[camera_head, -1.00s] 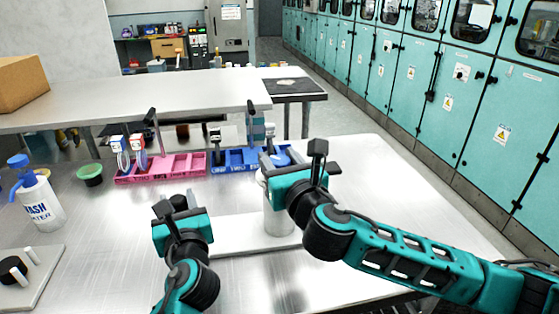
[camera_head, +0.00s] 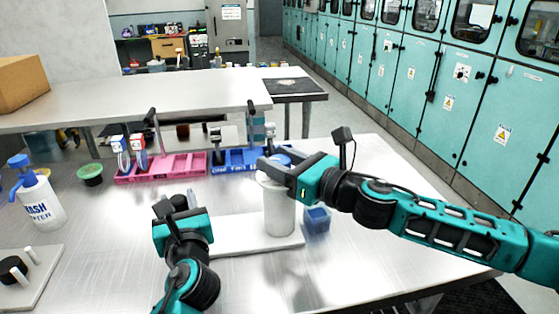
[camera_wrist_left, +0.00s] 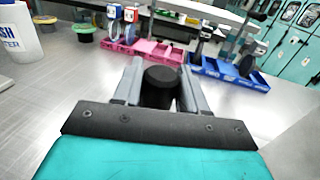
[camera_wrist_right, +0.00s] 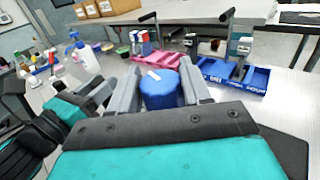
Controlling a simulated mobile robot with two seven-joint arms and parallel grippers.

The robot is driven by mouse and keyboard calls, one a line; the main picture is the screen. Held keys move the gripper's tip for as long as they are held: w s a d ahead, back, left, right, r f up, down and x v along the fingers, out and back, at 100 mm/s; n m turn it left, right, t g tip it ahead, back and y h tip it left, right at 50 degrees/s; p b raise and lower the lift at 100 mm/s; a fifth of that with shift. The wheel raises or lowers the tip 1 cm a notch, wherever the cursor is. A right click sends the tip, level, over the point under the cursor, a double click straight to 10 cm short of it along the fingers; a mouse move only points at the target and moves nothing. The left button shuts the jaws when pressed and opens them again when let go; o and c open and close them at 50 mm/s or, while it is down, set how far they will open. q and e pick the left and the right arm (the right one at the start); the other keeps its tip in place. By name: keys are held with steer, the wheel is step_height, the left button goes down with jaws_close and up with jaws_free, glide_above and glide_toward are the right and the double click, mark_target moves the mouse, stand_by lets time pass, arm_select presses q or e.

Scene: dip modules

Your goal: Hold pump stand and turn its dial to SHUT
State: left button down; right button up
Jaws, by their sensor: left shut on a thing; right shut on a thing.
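The pump stand has a white base plate (camera_head: 235,240), a pale upright cylinder (camera_head: 279,212) at its right end and a black post at its left end. A blue dial (camera_wrist_right: 160,90) with a white mark on top sits between the fingers of my right gripper (camera_wrist_right: 160,88). In the head view my right gripper (camera_head: 277,169) is at the cylinder's top, shut on the dial. My left gripper (camera_head: 181,208) is shut on the black post (camera_wrist_left: 161,87) of the stand. No SHUT label is readable.
Pink (camera_head: 182,167) and blue (camera_head: 232,162) trays stand behind the stand. A wash bottle (camera_head: 42,205), a green cup (camera_head: 90,175) and a pale plate with a black knob (camera_head: 40,272) are at left. The table's right side is clear.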

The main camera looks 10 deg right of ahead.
stand_by(0.3)
steer(key=o, duration=1)
steer(key=shift+s+d, duration=0.1)
steer(key=v, duration=1.1)
steer(key=shift+s+d, duration=0.25)
steer(key=shift+s, duration=0.1)
